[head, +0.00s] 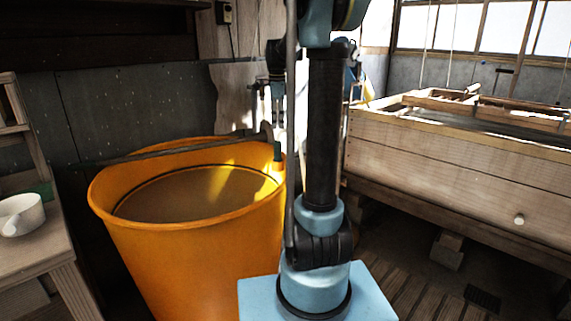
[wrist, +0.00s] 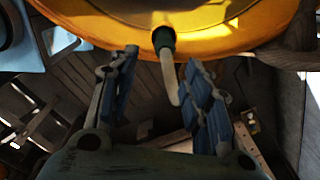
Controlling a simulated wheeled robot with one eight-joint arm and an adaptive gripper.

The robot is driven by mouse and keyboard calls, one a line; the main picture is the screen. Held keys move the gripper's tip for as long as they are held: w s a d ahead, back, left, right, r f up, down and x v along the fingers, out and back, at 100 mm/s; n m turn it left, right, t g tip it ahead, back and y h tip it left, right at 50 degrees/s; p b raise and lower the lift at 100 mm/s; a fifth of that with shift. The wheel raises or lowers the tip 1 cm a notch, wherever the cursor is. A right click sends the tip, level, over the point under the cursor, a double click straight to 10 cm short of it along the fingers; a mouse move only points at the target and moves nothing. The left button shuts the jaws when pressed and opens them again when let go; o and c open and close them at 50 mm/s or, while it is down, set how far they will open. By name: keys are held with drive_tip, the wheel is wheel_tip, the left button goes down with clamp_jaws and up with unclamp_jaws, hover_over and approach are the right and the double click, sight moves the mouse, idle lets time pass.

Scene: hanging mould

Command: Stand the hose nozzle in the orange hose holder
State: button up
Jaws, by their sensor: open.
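The hose nozzle shows in the wrist view as a pale bent tube (wrist: 171,82) with a dark green collar (wrist: 163,40). In the head view its green part (head: 277,151) stands roughly upright at the right rim of a big orange tub. A small orange piece (head: 276,167) lies just under the green part and looks like the holder; how deep the nozzle sits in it is unclear. My gripper (wrist: 163,62) is open, its two blue-padded fingers on either side of the pale tube with gaps. In the head view, my gripper (head: 266,104) hangs above the tub's right rim, partly behind my arm.
The orange tub (head: 180,245) fills the left middle, with a dark bar (head: 170,151) across its top. A wooden table with a white cup (head: 20,214) stands at left. A large wooden vat (head: 450,175) stands at right. Slatted floor (head: 415,275) shows between.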

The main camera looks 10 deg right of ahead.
drive_tip(key=s+f+n, duration=0.6)
drive_tip(key=s, duration=0.6)
drive_tip(key=s+f+n+t, duration=0.1)
drive_tip(key=s+f+n, duration=0.6)
drive_tip(key=s, duration=0.5)
drive_tip(key=s+f+n+t, duration=0.1)
drive_tip(key=s+f+n, duration=0.5)
drive_tip(key=s, duration=0.6)
drive_tip(key=shift+a+f+n, duration=0.15)
drive_tip(key=shift+f+n, duration=0.25)
drive_tip(key=shift+n, duration=0.1)
drive_tip(key=shift+s, duration=0.1)
